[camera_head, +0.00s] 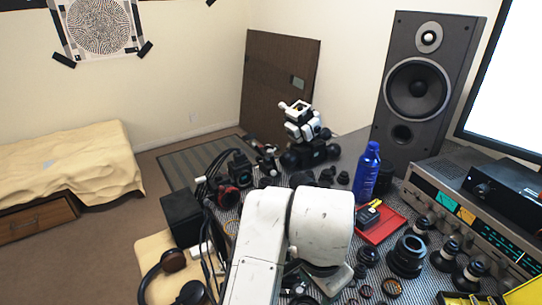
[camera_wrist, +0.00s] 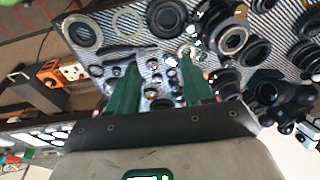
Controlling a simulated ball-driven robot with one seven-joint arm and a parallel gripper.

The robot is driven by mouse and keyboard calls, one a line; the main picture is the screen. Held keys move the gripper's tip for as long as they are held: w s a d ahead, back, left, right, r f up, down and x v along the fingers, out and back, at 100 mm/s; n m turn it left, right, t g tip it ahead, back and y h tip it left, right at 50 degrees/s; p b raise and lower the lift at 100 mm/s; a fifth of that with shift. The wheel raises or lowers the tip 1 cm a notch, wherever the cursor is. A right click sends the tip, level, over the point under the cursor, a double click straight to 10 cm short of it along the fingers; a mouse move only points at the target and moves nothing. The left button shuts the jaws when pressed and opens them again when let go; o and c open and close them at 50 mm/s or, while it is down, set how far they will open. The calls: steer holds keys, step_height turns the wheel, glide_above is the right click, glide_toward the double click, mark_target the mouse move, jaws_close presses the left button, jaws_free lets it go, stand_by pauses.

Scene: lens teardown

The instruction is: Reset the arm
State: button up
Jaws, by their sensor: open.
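My gripper (camera_wrist: 160,88) shows in the wrist view as two green fingers spread apart, with nothing held between them. It is over the patterned work surface (camera_wrist: 108,58), where small metal and glass parts (camera_wrist: 155,92) show between and beyond the fingers. In the head view my white arm fills the lower middle and hides the gripper and part of the table. I cannot tell how far the fingertips are above the surface.
Lens rings (camera_wrist: 128,22) and black lens parts (camera_head: 407,255) crowd the table. A red tray (camera_head: 383,228), a blue bottle (camera_head: 367,172), a tall speaker (camera_head: 418,85) and a silver receiver (camera_head: 462,208) stand right of my arm. Headphones (camera_head: 172,262) lie at left. Floor (camera_head: 110,235) is clear farther left.

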steer(key=d+f+n+t+h, duration=0.2)
steer(key=d+f+n, duration=0.1)
steer(key=d, duration=1.3)
steer(key=s+d+f+n, duration=0.3)
steer(key=s+d+f, duration=0.2)
steer(key=d, duration=0.1)
steer(key=s+a+f+n+g+y, duration=0.1)
steer(key=s+f+n, duration=0.1)
steer(key=s+f, duration=0.3)
steer(key=s+a+f+n+g+y, duration=0.1)
steer(key=s+f, duration=0.5)
steer(key=s, duration=0.8)
steer(key=shift+s+a+n+g+y+p, duration=0.35)
steer(key=shift+a+n+y, duration=0.15)
steer(key=shift+a+n, duration=0.25)
steer(key=shift+w+f, duration=0.1)
